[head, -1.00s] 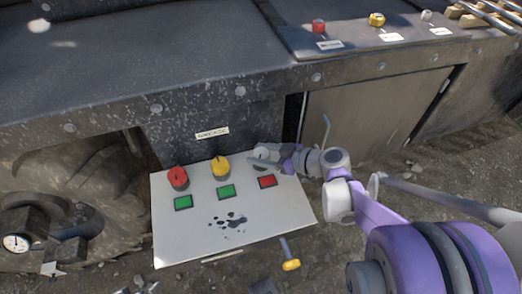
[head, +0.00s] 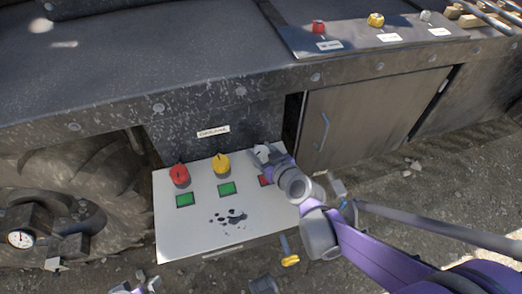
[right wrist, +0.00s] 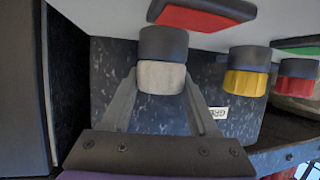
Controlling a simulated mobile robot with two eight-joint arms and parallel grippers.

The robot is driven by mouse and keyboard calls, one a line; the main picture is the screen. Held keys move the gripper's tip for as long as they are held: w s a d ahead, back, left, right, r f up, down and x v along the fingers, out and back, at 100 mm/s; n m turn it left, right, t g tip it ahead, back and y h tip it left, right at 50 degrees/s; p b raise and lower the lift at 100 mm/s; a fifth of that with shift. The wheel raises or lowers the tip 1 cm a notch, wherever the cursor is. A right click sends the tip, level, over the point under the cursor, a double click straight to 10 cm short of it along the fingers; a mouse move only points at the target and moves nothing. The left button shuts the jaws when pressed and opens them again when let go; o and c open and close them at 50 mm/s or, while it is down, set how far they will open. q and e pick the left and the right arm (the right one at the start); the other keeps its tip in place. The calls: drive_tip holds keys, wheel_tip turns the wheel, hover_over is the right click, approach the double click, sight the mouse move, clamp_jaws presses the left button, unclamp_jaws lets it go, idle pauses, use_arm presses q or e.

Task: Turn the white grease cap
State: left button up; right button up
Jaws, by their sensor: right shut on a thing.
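The white grease cap (head: 262,150) is at the right end of the pale panel's row of caps. In the right wrist view the white cap (right wrist: 160,77) sits under a dark collar, between the fingers. My right gripper (head: 268,157) is shut on it, reaching in from the lower right and hiding part of it. The red indicator (head: 265,181) by this cap is partly covered by my arm. The red cap (head: 181,174) and yellow cap (head: 221,164) have green indicators. A small piece of my left gripper (head: 135,288) shows at the bottom edge.
The white panel (head: 190,235) has dark splatter at its front. A closed cabinet door (head: 365,115) with a handle stands behind my right arm. A yellow-ended lever (head: 289,260) is just below the panel. A tyre (head: 100,175) and a gauge (head: 20,239) are at left.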

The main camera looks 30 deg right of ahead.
idle(0.4)
drive_tip(key=o, duration=1.4)
drive_tip(key=shift+c, duration=0.2)
drive_tip(key=p+v, duration=0.4)
drive_tip(key=v, duration=0.6)
drive_tip(key=shift+w+r, duration=0.1)
drive_tip(key=shift+s+r+p, duration=0.1)
drive_tip(key=shift+s+p, duration=0.2)
drive_tip(key=shift+s, duration=0.2)
